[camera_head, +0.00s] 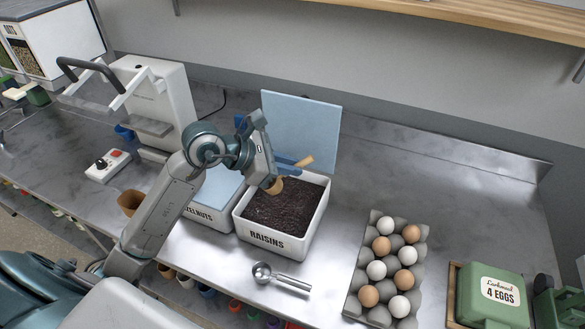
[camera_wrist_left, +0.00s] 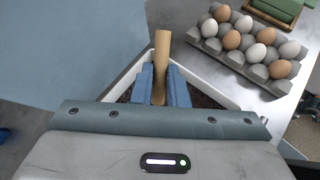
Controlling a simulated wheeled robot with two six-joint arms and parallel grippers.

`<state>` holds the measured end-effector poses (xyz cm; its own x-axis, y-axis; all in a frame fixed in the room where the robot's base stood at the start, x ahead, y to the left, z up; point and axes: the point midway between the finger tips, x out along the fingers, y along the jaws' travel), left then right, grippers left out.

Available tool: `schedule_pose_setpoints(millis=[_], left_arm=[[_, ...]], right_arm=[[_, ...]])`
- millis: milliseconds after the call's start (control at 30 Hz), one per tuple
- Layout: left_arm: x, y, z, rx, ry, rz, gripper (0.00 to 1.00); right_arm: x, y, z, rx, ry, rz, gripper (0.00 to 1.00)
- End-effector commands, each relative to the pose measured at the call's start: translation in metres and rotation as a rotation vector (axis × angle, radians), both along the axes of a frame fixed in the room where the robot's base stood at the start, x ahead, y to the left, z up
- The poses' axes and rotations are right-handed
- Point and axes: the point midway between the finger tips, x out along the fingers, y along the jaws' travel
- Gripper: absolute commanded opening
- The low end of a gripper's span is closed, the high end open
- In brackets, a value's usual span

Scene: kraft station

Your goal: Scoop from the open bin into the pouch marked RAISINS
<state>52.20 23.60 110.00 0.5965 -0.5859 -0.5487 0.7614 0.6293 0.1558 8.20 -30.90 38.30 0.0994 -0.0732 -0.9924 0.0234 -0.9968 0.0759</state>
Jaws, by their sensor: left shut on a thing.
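The open bin marked RAISINS (camera_head: 324,206) is white and full of dark brown contents, with its light blue lid (camera_head: 305,125) standing up behind it. My left gripper (camera_head: 287,164) is over the bin, its blue fingers shut on the handle of a wooden scoop (camera_head: 305,161). The scoop's rounded bowl end shows low over the bin's left part; I cannot tell whether it touches the contents. In the left wrist view the scoop handle (camera_wrist_left: 162,50) stands between the two fingers. A brown kraft pouch (camera_head: 130,200) stands left of my forearm, partly hidden; no marking shows on it.
A bin marked HAZELNUTS (camera_head: 198,214) with a blue lid adjoins on the left. A metal scoop (camera_head: 281,277) lies in front. A white press (camera_head: 172,95) stands at back left.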

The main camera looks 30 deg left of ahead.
Motion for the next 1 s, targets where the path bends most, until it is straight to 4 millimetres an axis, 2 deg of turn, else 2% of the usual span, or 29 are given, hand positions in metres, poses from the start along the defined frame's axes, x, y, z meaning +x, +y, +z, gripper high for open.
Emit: schedule_pose_setpoints(millis=[33, 900, 967, 1000], left_arm=[[0.000, -0.001, -0.008, -0.004, 0.001, 0.001, 0.00], [0.001, -0.001, -0.095, 0.000, 0.001, 0.001, 0.00], [0.000, -0.001, -0.101, 0.000, 0.001, 0.001, 0.00], [0.001, -0.002, -0.093, 0.005, 0.002, 0.000, 0.00]], right_arm=[[0.001, 0.000, -0.005, 0.000, -0.001, 0.000, 0.36], [0.001, -0.002, -0.053, -0.002, 0.001, 0.001, 0.36], [0.001, -0.002, -0.057, -0.002, 0.001, 0.001, 0.36], [0.002, -0.002, -0.049, -0.002, 0.001, 0.001, 0.36]])
